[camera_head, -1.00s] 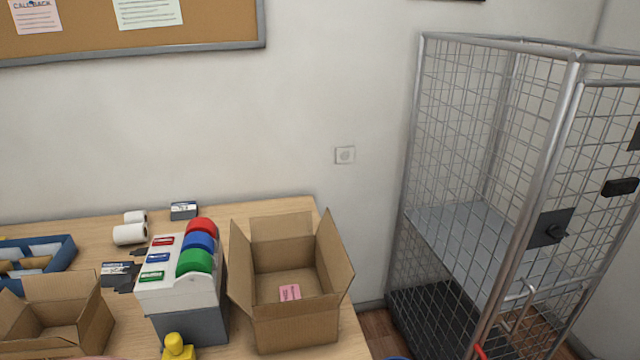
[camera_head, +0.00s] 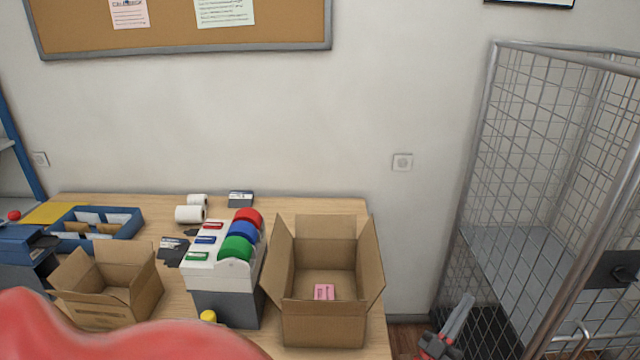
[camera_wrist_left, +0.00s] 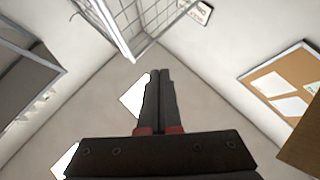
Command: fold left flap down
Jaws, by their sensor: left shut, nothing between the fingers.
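The larger open carton (camera_head: 324,327) stands at the right end of the table, with a pink item (camera_head: 324,292) inside. Its left flap (camera_head: 279,262) stands up, leaning outward. Its back flap (camera_head: 325,227) and right flap (camera_head: 371,262) are up too. My left gripper (camera_head: 462,312) is right of the carton, apart from it, beyond the table's edge. Its fingers point up and are shut and empty. They also show together in the left wrist view (camera_wrist_left: 160,75), against bare wall and ceiling. My right gripper is not in view.
A tape dispenser (camera_head: 228,290) with red, blue and green rolls stands close to the carton's left. A smaller open carton (camera_head: 105,290) is further left. A wire cage (camera_head: 490,170) stands to the right. My red arm link covers the lower left.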

